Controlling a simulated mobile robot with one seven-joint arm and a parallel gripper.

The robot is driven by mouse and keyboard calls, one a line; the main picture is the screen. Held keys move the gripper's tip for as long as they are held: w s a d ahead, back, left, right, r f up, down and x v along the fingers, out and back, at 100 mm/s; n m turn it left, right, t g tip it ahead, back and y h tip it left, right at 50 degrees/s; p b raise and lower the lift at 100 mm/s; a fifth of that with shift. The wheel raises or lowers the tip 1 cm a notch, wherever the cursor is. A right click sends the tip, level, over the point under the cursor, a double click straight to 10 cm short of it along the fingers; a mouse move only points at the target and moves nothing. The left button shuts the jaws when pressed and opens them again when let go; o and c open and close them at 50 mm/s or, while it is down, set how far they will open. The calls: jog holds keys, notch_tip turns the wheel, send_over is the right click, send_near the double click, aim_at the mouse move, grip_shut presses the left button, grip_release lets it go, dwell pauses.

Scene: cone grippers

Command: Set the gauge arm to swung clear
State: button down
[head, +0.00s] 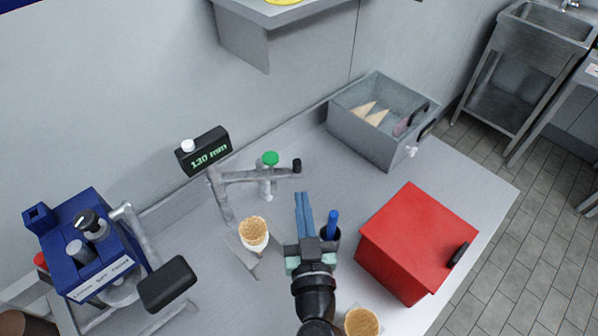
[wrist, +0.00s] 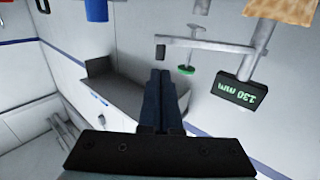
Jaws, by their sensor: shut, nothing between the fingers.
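The gauge is a grey post (head: 221,198) with a black display (head: 203,151) reading 130 mm. Its grey gauge arm (head: 250,176) reaches right from the post and ends in a black tip (head: 297,165). In the wrist view the gauge arm (wrist: 208,43) appears upside down, with the black tip (wrist: 160,52) just beyond my fingers. My gripper (head: 303,196) is shut and empty, its blue fingers pointing toward the tip with a visible gap. The fingers also show in the wrist view (wrist: 160,75). A waffle cone (head: 254,231) stands in front of the gauge.
A blue pen-like object (head: 333,222) in a dark cup and a red box (head: 418,240) are right of my gripper. A grey bin (head: 365,132) holds cones at the back. A blue machine (head: 88,250) stands left.

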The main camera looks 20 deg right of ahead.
aim_at(298, 167)
jog(key=shift+x, duration=3.15)
jog(key=shift+w+d, duration=0.1)
